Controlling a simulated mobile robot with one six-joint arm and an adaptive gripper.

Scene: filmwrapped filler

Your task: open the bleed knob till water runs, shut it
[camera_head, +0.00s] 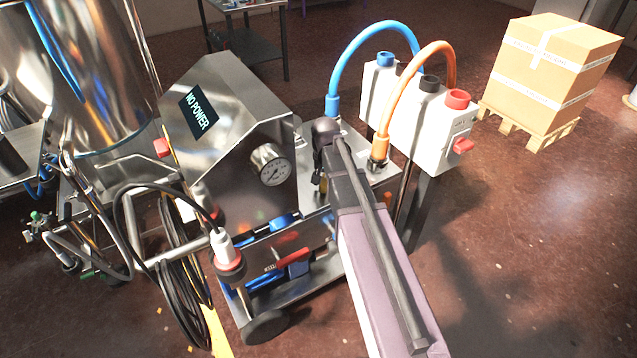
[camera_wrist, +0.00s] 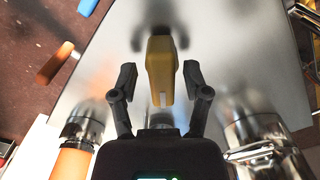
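The yellow knob (camera_wrist: 160,70), a lever-like bar with a white mark at its near end, stands on a shiny metal panel in the wrist view. My gripper (camera_wrist: 158,84) is open, one finger on each side of it, with gaps on both sides. In the head view my gripper (camera_head: 321,178) points down at the metal machine (camera_head: 230,130), right of the round gauge (camera_head: 270,165). A bit of yellow (camera_head: 323,186) shows there, mostly hidden by my gripper. No running water shows. The machine's screen (camera_head: 198,112) reads "NO POWER".
Right of my gripper stands a white box (camera_head: 425,125) with coloured knobs. A blue hose (camera_head: 375,28) and an orange hose (camera_head: 405,85) arch close to my arm. A carton (camera_head: 550,75) on a pallet stands back right. Cables and a plug (camera_head: 222,243) hang front left.

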